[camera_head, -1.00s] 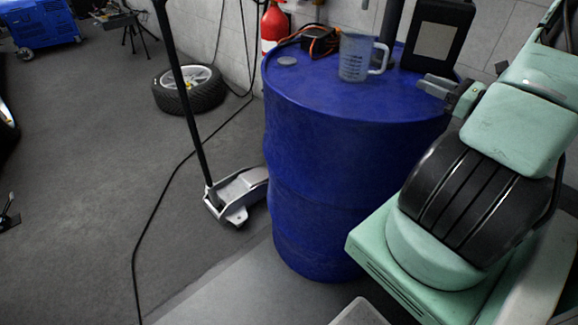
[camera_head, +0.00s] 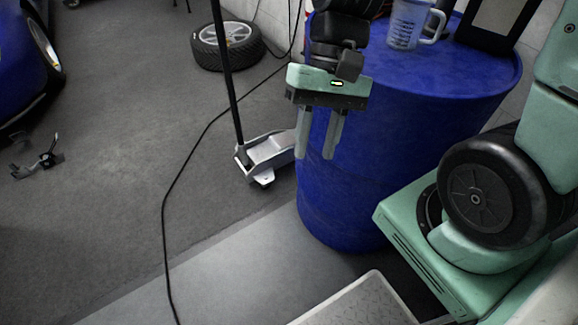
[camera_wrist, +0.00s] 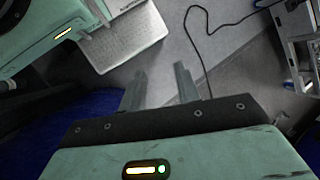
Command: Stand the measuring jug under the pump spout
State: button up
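The measuring jug (camera_head: 407,25) is clear blue-tinted plastic with a handle on its right side. It stands upright on top of the blue drum (camera_head: 440,75), near the top edge of the head view. My gripper (camera_head: 318,150) points down in front of the drum's left side, below and left of the jug. Its two fingers are apart with nothing between them. In the wrist view my gripper (camera_wrist: 160,80) also shows spread, empty fingers over the floor. The jug is not in the wrist view. I cannot make out the pump spout.
A black container (camera_head: 495,22) stands on the drum right of the jug. A floor jack (camera_head: 265,155) with a tall handle and a loose wheel (camera_head: 228,45) lie left of the drum. A cable (camera_head: 185,165) crosses the floor. A light plate (camera_head: 360,302) is at the bottom.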

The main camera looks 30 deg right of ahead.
jog(key=s+a+r+n+t+h, duration=0.1)
jog(key=s+a+n+t+h, duration=0.2)
jog(key=a+n, duration=0.4)
jog(key=shift+s+r+n+t+h, duration=0.15)
jog(key=shift+s+n+t+h, duration=0.5)
jog(key=shift+n, duration=1.35)
jog(key=shift+s+r+g+y, duration=0.1)
jog(key=shift+s+g+y, duration=0.1)
jog(key=shift+g+y, duration=0.05)
